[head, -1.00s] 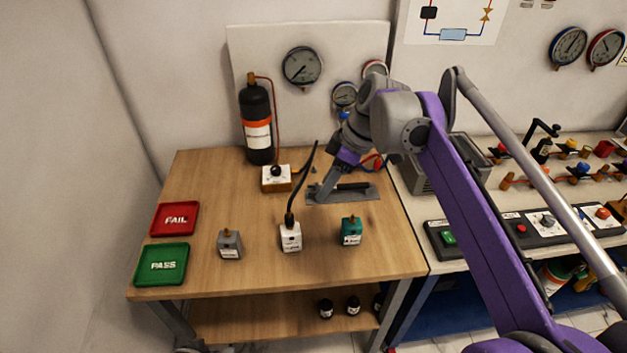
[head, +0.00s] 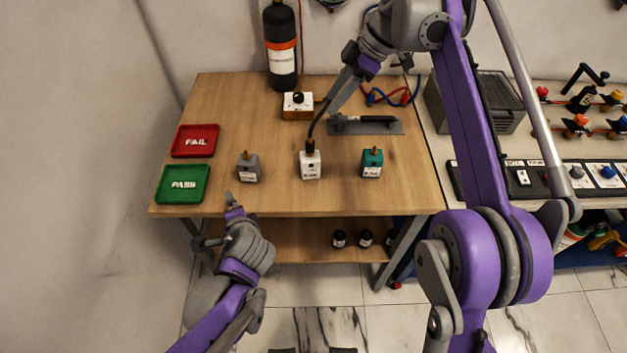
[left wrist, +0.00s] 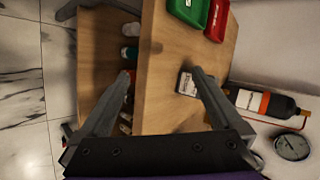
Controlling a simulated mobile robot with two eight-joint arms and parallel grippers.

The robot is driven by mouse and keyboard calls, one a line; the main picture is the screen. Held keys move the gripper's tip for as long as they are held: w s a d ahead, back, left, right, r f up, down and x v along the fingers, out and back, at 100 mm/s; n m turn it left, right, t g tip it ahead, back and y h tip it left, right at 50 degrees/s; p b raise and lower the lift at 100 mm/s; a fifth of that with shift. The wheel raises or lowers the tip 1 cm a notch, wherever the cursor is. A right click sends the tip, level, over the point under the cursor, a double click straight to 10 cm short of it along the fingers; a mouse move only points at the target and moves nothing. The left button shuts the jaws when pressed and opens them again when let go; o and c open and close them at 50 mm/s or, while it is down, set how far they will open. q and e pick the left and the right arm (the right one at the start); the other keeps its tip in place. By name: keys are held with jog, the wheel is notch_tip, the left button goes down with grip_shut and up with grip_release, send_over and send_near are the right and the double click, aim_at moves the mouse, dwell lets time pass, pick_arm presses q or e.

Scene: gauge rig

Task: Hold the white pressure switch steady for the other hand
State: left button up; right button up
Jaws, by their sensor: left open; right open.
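The white pressure switch (head: 310,165) stands upright near the middle of the table's front part, with a black hose on its top fitting. A grey switch (head: 248,168) stands to its left and a green one (head: 372,163) to its right. My left gripper (head: 230,200) is open and empty at the table's front edge, below the grey switch and apart from the white one. Its fingers also show in the left wrist view (left wrist: 160,85); a small pale block (left wrist: 189,83) shows beside one finger, and I cannot tell which. My right gripper (head: 336,98) is open, behind the white switch, close to the hose.
A red FAIL tray (head: 195,140) and green PASS tray (head: 183,184) lie at the left. A black bottle (head: 281,55), a white box with a black knob (head: 298,105) and a grey plate (head: 385,126) are behind. Bare wood surrounds the switches.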

aim_at(309, 151)
pick_arm(q)
jog(key=w+d+m+t, duration=0.1)
jog(key=w+d+m, duration=0.1)
jog(key=m, duration=0.1)
jog(key=w+d+m+t, duration=0.2)
jog(key=w+d+m, duration=0.1)
jog(key=m, duration=0.1)
jog(key=w+d+m+t, duration=0.1)
jog(key=w+d+m, duration=0.1)
jog(key=d+m, duration=0.1)
jog(key=shift+w+d+r+t, duration=0.15)
jog(key=shift+d+r+t, duration=0.05)
jog(key=shift+r+t, duration=0.1)
jog(key=d+m+t+h, duration=0.1)
jog(key=d+m, duration=0.2)
jog(key=d+m+t+h, duration=0.1)
jog(key=d+m+t, duration=0.1)
jog(key=d+m, duration=0.1)
jog(key=w+d+m+t, duration=0.1)
jog(key=d+m, duration=0.3)
jog(key=m, duration=0.1)
jog(key=shift+w+f+h, duration=0.1)
jog(key=shift+f+h, duration=0.2)
jog(key=shift+h, duration=0.1)
jog(key=shift+w+d, duration=0.1)
jog(key=w, duration=0.7)
jog(key=w+a, duration=0.1)
jog(key=w, duration=0.2)
jog(key=shift+w, duration=0.25)
jog(key=shift+c, duration=0.3)
